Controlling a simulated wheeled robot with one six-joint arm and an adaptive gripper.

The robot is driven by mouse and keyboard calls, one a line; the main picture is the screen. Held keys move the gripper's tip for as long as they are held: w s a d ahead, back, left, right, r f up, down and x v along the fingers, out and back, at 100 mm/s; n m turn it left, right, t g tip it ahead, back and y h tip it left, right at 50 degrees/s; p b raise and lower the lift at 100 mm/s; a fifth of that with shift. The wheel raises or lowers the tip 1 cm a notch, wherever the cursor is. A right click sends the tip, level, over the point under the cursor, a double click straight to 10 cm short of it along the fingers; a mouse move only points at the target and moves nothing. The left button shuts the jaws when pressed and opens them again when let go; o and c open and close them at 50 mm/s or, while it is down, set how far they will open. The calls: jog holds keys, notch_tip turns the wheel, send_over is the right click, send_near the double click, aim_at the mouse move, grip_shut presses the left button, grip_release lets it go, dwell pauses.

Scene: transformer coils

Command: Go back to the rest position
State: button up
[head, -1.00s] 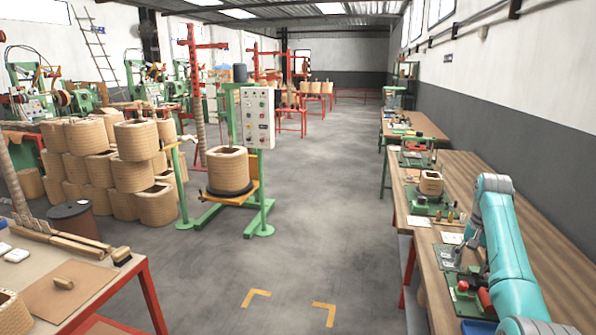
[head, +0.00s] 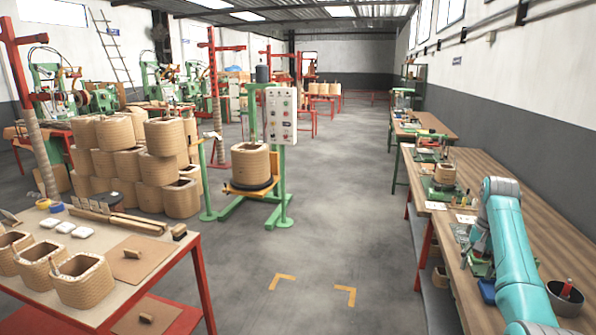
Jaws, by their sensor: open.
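My teal arm (head: 513,250) is bent over the long wooden workbench (head: 535,225) at the right. Its elbow is up and its grey wrist points down on the left side of the arm. My gripper (head: 466,258) is small in the head view, low over the bench's near left part, and partly hidden by the wrist and forearm. It is open, and I see nothing held in it. Yellow corner marks (head: 345,293) lie on the grey floor in front of me.
A red-legged table (head: 150,270) with several coils stands at the left. A green coil stand (head: 282,190) is ahead, beside stacked coils (head: 160,165). A grey bowl (head: 566,299) and a blue bin (head: 487,290) are near my arm. The middle floor is clear.

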jog(key=s+a+f+n+t+h, duration=0.15)
jog(key=a+f, duration=0.25)
jog(key=f, duration=1)
jog(key=s+a+f+n+t+y, duration=0.1)
jog(key=s+a+f+t, duration=0.3)
jog(key=f, duration=0.9)
jog(key=s+a+f+n+t, duration=0.1)
jog(key=s+a+f, duration=0.5)
jog(key=s+f, duration=0.25)
jog(key=s+a+f+n, duration=0.1)
jog(key=s+a+f, duration=0.55)
jog(key=s, duration=0.25)
jog(key=s+a+r+n+t, duration=0.1)
jog(key=s+a+r+t, duration=0.2)
jog(key=s, duration=0.9)
jog(key=s+a+r+n+t, duration=0.1)
jog(key=s+a+r, duration=0.25)
jog(key=s, duration=0.85)
jog(key=s+a+r+n+t, duration=0.1)
jog(key=s+a+r+t, duration=0.1)
jog(key=s+r, duration=0.6)
jog(key=s+a+r+n+t, duration=0.1)
jog(key=s+a+r+t, duration=0.1)
jog(key=s+r, duration=0.6)
jog(key=shift+r, duration=3.6)
